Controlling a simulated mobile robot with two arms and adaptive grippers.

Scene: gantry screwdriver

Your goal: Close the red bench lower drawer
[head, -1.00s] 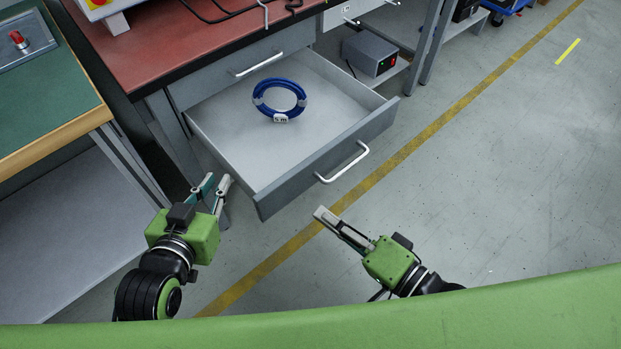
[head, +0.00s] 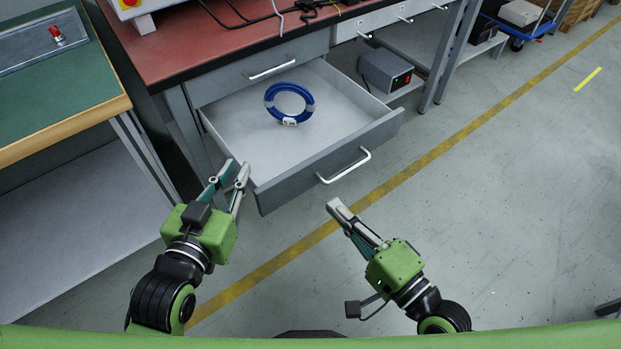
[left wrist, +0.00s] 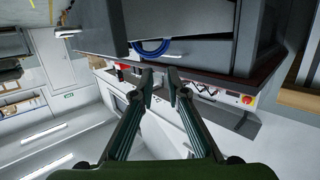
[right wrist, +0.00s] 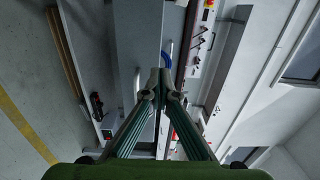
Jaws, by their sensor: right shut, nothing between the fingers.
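The lower drawer (head: 300,178) of the red-topped bench (head: 190,50) is pulled far out, showing its pale interior. Its front has a white bar handle (head: 344,167). A blue coiled cable (head: 289,104) with a white label lies inside; part of it shows in the left wrist view (left wrist: 152,47). My left gripper (head: 234,170) is open and empty by the drawer's left front corner; contact cannot be told. My right gripper (head: 336,206) is shut and empty, in front of the drawer and below the handle in the picture, apart from it.
The upper drawer (head: 225,82) above is shut. A green-topped bench (head: 60,95) stands at the left. A grey box (head: 387,70) sits on a shelf to the right. Open floor with a yellow line (head: 450,142) lies in front and right.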

